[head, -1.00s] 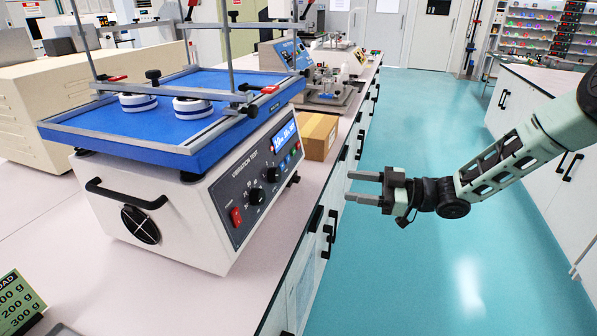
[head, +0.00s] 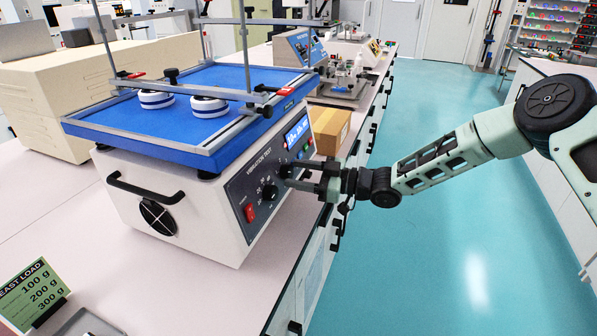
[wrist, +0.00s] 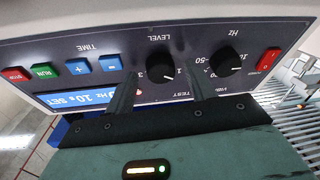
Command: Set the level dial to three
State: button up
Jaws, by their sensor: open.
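The vibration tester (head: 190,215) stands on the bench with its control panel facing right. In the wrist view the panel is upside down. The black LEVEL dial (wrist: 161,66) shows there between my two finger tips, and I cannot tell whether they touch it.
The Hz dial (wrist: 227,62) and red power switch (wrist: 268,60) lie beside the LEVEL dial. Blue plus and minus buttons (wrist: 94,66), green RUN and red STOP are on the other side. The lit display (head: 297,130) and a cardboard box (head: 330,130) are close by.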

jog(key=shift+a, duration=0.25)
jog(key=c, duration=1)
